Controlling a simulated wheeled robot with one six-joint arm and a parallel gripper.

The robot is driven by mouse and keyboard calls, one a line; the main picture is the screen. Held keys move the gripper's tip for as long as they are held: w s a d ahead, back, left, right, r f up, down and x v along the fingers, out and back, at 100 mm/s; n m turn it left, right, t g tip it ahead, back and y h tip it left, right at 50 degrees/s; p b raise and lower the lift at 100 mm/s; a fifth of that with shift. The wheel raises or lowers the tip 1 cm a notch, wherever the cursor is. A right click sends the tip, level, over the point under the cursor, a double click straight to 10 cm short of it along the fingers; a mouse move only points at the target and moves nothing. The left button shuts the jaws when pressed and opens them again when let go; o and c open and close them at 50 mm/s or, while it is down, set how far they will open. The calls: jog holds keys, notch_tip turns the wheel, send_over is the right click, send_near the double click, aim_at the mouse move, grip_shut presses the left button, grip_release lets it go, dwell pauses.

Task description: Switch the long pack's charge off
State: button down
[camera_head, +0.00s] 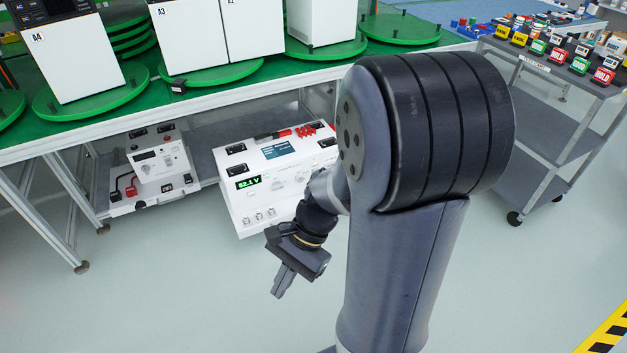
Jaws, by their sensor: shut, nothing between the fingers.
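A large, long white unit (246,207) sits low under the green table. Its green lit display (247,183) shows a voltage reading, possibly 52.1 V. Its front has knobs (277,185) and a row of small switches or sockets (260,217) along the lower edge. Its top carries black handles, a blue-grey label (279,150) and red connectors (307,130). My gripper (281,283) is shut and empty, pointing down in front of the unit's lower edge, apparently apart from it. My arm hides the unit's right part. Which control is the charge switch, and its position, I cannot tell.
A smaller white unit (157,163) with red and black leads stands left on the low shelf (204,152). Above, the green table (150,97) holds turntables with white boxes (76,70). A grey cart (547,125) stands right. The front floor (190,300) is clear.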

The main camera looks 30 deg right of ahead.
jog(key=w+d+f+m+t+y+b, duration=0.2)
jog(key=w+f+m+t+y+b, duration=0.15)
jog(key=w+f+m+b, duration=0.7)
jog(key=w+d+f+m+t+y+b, duration=0.25)
jog(key=f+m+y, duration=0.3)
jog(key=f, duration=0.95)
jog(key=d+f+m+t+h+b, duration=0.1)
jog(key=d+f+m+t+b, duration=0.2)
jog(key=f+m, duration=0.3)
jog(key=w+d+f+m+t+h+b, duration=0.1)
jog(key=d+f+m+t+h+b, duration=0.1)
jog(key=f, duration=1)
jog(key=w+d+f+m+t+h+b, duration=0.1)
jog(key=d+f+m+t+b, duration=0.3)
jog(key=f+m+t, duration=0.3)
notch_tip(320, 180, down, 3)
jog(key=m+b, duration=0.1)
jog(key=m, duration=0.2)
jog(key=shift+m+b, duration=0.3)
jog(key=shift+b, duration=0.05)
jog(key=shift+w, duration=0.1)
